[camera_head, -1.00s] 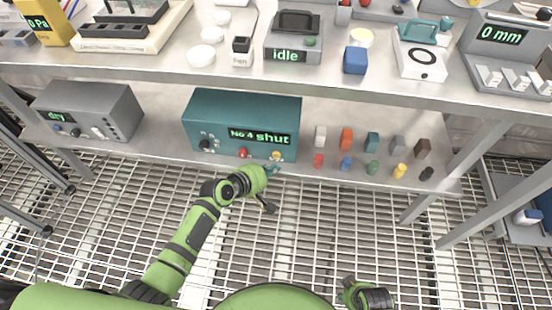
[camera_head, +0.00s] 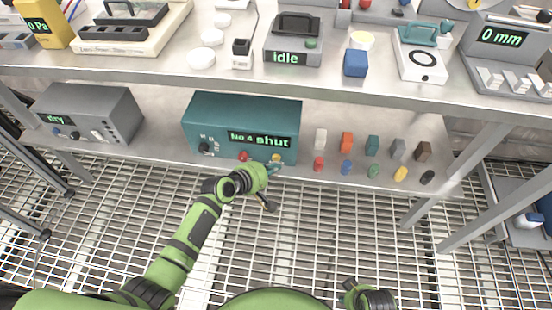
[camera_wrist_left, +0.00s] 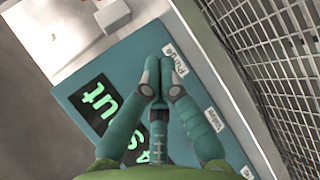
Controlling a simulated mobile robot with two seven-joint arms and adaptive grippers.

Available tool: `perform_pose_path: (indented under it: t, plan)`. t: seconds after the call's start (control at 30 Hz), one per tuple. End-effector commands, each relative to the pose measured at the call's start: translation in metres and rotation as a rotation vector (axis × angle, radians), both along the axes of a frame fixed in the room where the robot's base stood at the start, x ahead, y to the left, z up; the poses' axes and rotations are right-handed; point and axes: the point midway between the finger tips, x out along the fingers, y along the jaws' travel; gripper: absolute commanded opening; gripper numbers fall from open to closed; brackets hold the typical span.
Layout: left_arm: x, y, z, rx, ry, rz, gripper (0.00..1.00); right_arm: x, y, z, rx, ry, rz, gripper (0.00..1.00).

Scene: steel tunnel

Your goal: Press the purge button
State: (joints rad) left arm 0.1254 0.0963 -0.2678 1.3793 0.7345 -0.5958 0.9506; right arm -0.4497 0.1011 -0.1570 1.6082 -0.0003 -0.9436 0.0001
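The teal box (camera_head: 225,108) stands on the lower shelf, its display reading "No 4 shut". On its front edge are a red button (camera_head: 243,155) and a yellow button (camera_head: 277,157). In the left wrist view the box (camera_wrist_left: 130,52) carries a label reading "Purge" (camera_wrist_left: 174,58) and another (camera_wrist_left: 214,119) lower right. My left gripper (camera_head: 273,169) is at the box's front, just below the yellow button; its fingers (camera_wrist_left: 166,62) are together beside the "Purge" label. They hide what lies under them, and contact cannot be told.
A grey box (camera_head: 90,108) reading "dry" stands left on the same shelf. Several small coloured blocks and pegs stand right of the teal box. The upper shelf (camera_head: 180,72) overhangs behind, with instruments on it. A shelf leg (camera_head: 478,180) stands at right.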

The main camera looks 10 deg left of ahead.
Motion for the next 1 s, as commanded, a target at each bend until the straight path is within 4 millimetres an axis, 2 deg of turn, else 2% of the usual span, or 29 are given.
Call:
perform_pose_path:
  t: [0.6, 1.0]
  plan:
    - [0.0, 0.0001, -0.0001, 0.0, 0.0, 0.0, 0.0, -0.0001, 0.0001, -0.0003, 0.0, -0.001, 0.0, 0.4]
    - [0.0087, -0.0004, 0.0, 0.0, 0.0, 0.0, 0.0, 0.0, 0.0002, -0.0015, 0.0, -0.001, 0.0, 0.4]
